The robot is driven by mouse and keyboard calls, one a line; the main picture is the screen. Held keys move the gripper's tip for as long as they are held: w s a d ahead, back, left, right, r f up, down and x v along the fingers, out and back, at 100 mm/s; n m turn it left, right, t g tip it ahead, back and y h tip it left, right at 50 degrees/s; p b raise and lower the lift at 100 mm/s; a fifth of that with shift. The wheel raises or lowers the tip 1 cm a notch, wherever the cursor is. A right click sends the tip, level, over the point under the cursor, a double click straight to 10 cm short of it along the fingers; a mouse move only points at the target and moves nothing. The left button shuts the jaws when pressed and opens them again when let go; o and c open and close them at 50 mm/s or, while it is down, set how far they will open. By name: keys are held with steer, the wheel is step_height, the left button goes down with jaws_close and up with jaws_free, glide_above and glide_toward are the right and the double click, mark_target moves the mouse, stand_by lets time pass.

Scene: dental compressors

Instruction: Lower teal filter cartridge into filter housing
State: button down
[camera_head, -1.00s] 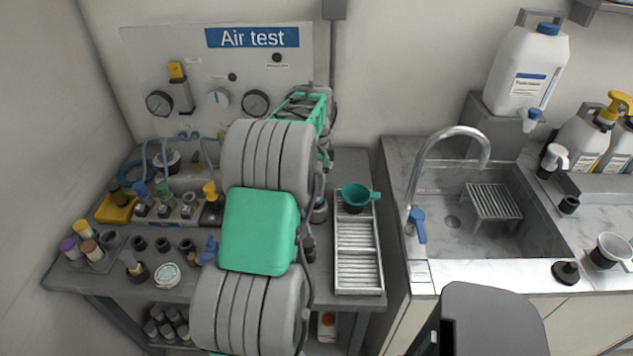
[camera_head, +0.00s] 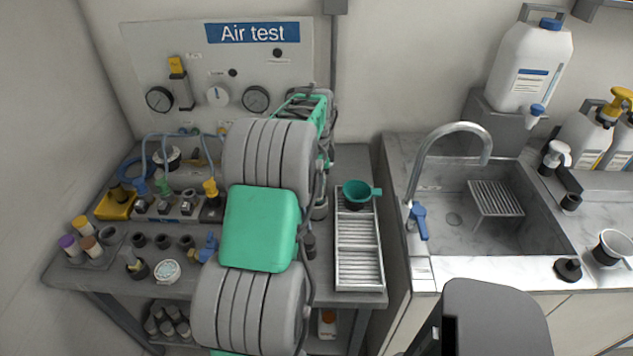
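I cannot make out the gripper fingers; my own grey and green arm fills the middle of the view and covers whatever is behind it. A small teal-green piece (camera_head: 162,187) stands at the row of grey fittings on the bench; I cannot tell whether it is the filter cartridge or how deep it sits. The grey fittings (camera_head: 145,207) stand in a row between two yellow-topped parts, and I cannot tell which one is the filter housing. A teal cup with a side handle (camera_head: 357,193) sits at the back end of a white slatted rack.
A holder (camera_head: 92,262) with purple, yellow and brown capped pieces stands at the bench's left. Several dark cups (camera_head: 162,243) stand nearby. The white rack (camera_head: 359,298) lies right of my arm. An air test panel (camera_head: 130,60) is behind; a sink (camera_head: 440,240) is right.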

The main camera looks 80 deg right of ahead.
steer(key=shift+f+b, duration=0.7)
steer(key=shift+f, duration=0.75)
steer(key=shift+r+p, duration=0.6)
steer(key=shift+r, duration=0.15)
steer(key=shift+f, duration=0.15)
steer(key=shift+f+b, duration=0.35)
steer(key=shift+f, duration=0.25)
steer(key=c, duration=0.9)
jaws_free()
step_height(320, 180, up, 8)
steer(key=shift+f+b, duration=0.1)
steer(key=shift+b, duration=0.3)
